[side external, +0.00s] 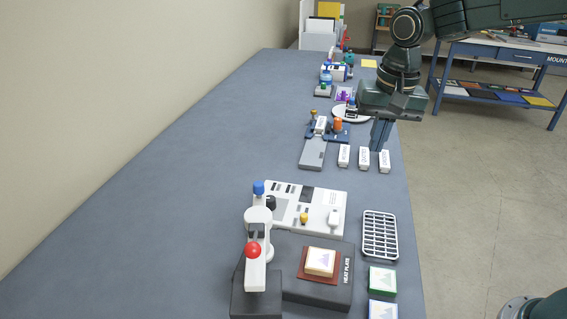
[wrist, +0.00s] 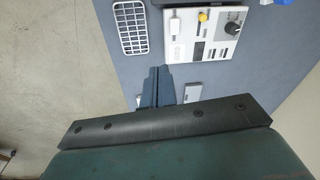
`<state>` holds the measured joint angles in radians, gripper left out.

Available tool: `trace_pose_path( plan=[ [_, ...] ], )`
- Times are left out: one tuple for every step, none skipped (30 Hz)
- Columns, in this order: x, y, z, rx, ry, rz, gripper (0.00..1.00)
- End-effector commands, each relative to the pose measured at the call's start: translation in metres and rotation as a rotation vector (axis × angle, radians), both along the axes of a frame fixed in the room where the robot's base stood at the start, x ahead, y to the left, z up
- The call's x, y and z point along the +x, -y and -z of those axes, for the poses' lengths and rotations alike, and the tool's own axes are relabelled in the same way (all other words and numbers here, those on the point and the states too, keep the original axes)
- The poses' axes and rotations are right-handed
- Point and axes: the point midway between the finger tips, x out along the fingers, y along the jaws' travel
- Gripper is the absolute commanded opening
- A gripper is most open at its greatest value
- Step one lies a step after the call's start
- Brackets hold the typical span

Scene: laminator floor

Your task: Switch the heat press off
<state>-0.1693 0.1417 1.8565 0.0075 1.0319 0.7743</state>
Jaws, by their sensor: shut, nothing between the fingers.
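The heat press stands at the front of the bench, with a white column, a red-knobbed lever (side external: 254,250) and a dark heat plate (side external: 345,290). A white and brown square piece (side external: 320,262) lies on the plate. Behind it is a white control panel (side external: 285,215) with a yellow knob (side external: 303,218), a white switch-like part (side external: 334,218) and a black dial. The wrist view shows the panel (wrist: 208,54), yellow knob (wrist: 203,16), white part (wrist: 178,32) and black dial (wrist: 233,28). My gripper (side external: 379,148) is shut and empty, above small white labelled blocks, apart from the panel.
Several white labelled blocks (side external: 364,158) lie beneath my fingers. A white wire rack (side external: 380,236) lies right of the panel. Green and blue edged pieces (side external: 382,281) lie at the front right edge. A grey tool fixture (side external: 313,152) stands left of the blocks. The bench's left side is clear.

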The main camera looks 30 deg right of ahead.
Motion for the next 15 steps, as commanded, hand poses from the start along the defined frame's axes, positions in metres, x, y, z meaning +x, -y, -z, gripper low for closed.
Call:
trace_pose_path(
  plan=[
    [0.008,-0.004,0.007,-0.001,-0.017,0.018,0.0],
    [0.012,-0.006,0.01,0.0,-0.024,0.03,0.0],
    [0.017,-0.009,0.015,0.0,-0.035,0.047,0.0],
    [0.021,-0.011,0.018,-0.001,-0.043,0.059,0.0],
    [0.024,-0.013,0.022,-0.001,-0.049,0.071,0.0],
    [0.029,-0.016,0.026,-0.002,-0.058,0.085,0.0],
    [0.032,-0.018,0.029,-0.003,-0.064,0.096,0.0],
    [0.035,-0.02,0.033,-0.003,-0.071,0.105,0.0],
    [0.039,-0.022,0.037,-0.004,-0.077,0.119,0.0],
    [0.041,-0.023,0.039,-0.004,-0.082,0.127,0.0],
    [0.043,-0.025,0.042,-0.005,-0.087,0.135,0.0],
    [0.046,-0.026,0.045,-0.006,-0.092,0.145,0.0],
    [0.047,-0.027,0.046,-0.006,-0.095,0.151,0.0],
    [0.049,-0.028,0.048,-0.007,-0.098,0.156,0.0],
    [0.05,-0.029,0.05,-0.008,-0.103,0.163,0.0]
  ],
)
